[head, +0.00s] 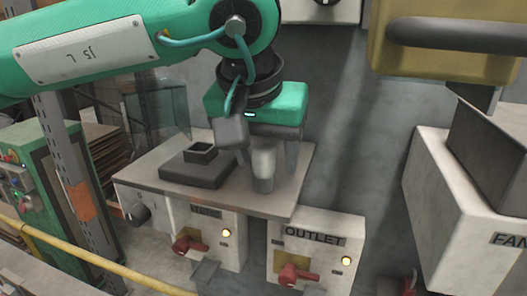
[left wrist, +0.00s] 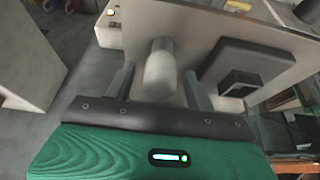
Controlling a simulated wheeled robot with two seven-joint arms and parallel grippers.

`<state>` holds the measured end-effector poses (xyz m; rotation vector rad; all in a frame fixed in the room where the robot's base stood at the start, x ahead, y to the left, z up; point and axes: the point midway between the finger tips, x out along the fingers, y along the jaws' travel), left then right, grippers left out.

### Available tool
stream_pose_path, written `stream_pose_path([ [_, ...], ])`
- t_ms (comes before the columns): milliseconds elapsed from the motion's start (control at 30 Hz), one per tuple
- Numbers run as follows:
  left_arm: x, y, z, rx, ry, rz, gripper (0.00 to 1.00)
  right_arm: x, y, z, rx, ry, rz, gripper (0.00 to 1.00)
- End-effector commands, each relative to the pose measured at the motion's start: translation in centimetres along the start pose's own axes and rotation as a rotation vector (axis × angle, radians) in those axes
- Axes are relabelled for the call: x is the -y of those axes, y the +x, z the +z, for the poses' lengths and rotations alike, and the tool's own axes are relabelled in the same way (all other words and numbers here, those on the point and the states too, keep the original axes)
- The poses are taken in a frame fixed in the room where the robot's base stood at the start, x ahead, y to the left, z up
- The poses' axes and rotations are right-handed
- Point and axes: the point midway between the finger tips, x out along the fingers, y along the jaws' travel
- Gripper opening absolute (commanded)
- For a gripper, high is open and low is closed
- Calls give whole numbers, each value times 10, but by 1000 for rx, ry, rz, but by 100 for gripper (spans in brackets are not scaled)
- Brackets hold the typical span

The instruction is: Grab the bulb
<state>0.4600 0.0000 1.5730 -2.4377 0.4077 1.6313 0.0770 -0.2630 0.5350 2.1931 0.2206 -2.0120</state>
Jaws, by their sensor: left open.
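The bulb (head: 263,168) is a pale, frosted, rounded cylinder standing upright on the grey-brown bench top (head: 285,195), near its right side. My left gripper (head: 267,160), with a green body, is above the bulb. Its grey fingers are apart. In the left wrist view the bulb (left wrist: 160,68) lies between the two fingers of the left gripper (left wrist: 158,76), with a visible gap on each side. The bulb's far side is hidden. My right gripper is in neither view.
A dark block with a square open socket (head: 200,153) sits on the bench left of the bulb. A white cabinet (head: 455,215) stands right. A yellow rail (head: 90,262) runs lower left.

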Motion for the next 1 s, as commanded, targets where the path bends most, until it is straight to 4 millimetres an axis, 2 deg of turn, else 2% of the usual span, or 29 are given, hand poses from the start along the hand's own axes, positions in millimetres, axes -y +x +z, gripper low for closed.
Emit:
stream_pose_path([
  [167, 0, 1, 0, -1, 0, 0, 55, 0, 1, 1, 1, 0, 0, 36],
  [400, 0, 0, 0, 0, 0, 0, 8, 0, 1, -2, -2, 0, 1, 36],
  [767, 0, -1, -1, -1, 0, -1, 7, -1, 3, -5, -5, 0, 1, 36],
  [1000, 0, -14, -6, -3, -1, 0, 7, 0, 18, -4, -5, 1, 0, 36],
])
